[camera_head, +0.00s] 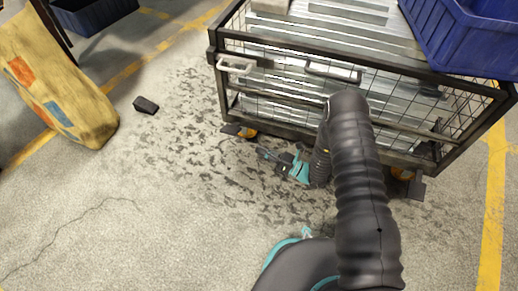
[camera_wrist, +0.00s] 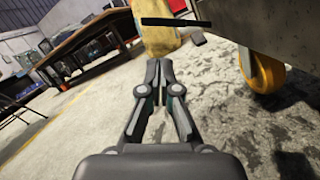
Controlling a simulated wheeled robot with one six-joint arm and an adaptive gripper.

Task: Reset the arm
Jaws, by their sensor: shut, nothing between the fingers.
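My gripper (camera_wrist: 159,64) points away from the wrist, level above the floor, with its two fingers together and nothing between them. In the head view my gripper (camera_head: 264,152) is small and reaches left, in front of the lower edge of the wire cart. My arm, in a dark ribbed sleeve, comes up from the bottom of that view and hides part of the cart's front.
A wire cart (camera_head: 222,100) holding metal brackets stands close by; its orange caster (camera_wrist: 268,72) is right of my gripper. A blue bin (camera_head: 455,40) sits on the cart. A yellow sack (camera_head: 50,75) and a dark block (camera_head: 146,105) are on the left. Floor at lower left is clear.

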